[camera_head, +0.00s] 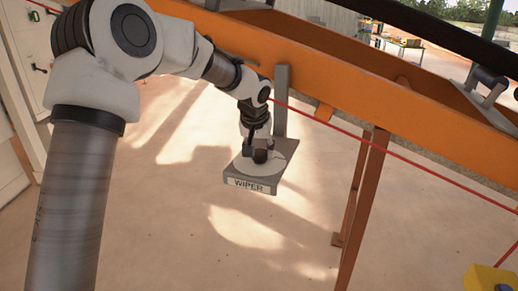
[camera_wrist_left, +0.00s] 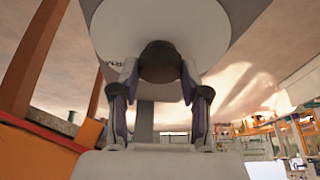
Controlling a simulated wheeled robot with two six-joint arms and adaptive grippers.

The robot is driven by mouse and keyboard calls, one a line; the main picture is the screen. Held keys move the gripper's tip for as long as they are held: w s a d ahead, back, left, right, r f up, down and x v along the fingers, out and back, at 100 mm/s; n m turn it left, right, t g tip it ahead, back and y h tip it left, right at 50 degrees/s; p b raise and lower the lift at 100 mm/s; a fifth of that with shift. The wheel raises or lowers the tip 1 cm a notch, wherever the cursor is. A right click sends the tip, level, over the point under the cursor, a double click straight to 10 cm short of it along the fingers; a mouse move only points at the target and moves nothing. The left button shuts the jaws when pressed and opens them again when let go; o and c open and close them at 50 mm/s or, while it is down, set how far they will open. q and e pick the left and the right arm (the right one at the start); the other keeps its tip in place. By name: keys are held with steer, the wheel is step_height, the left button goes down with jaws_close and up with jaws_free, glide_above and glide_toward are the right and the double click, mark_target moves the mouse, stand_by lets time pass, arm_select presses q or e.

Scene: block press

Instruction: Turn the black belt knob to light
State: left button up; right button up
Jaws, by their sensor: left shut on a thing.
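A black knob (camera_head: 260,156) sits on a pale round dial (camera_head: 277,163) on a grey bracket plate (camera_head: 238,180) whose front label reads "WIPER". The bracket hangs from the orange beam by a grey upright. My left gripper (camera_head: 257,150) is over the dial with its fingers around the knob. In the left wrist view, the two fingers (camera_wrist_left: 160,82) are closed on both sides of the black knob (camera_wrist_left: 160,58), against the pale dial (camera_wrist_left: 160,22). My right gripper is out of view.
An orange conveyor beam (camera_head: 330,75) runs diagonally behind the bracket, with a black belt edge (camera_head: 440,32) above. A red cord (camera_head: 400,150) stretches along it towards a yellow box (camera_head: 488,279). A brown leg (camera_head: 362,205) stands to the right. The floor below is clear.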

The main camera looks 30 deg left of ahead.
arm_select(q)
steer(key=shift+s+f, duration=0.1)
steer(key=shift+f, duration=0.1)
steer(key=o, duration=1.1)
steer(key=shift+o, duration=0.3)
steer(key=shift+w, duration=0.3)
steer(key=v, duration=1.2)
steer(key=shift+w+a+f, duration=0.1)
steer(key=shift+a, duration=0.05)
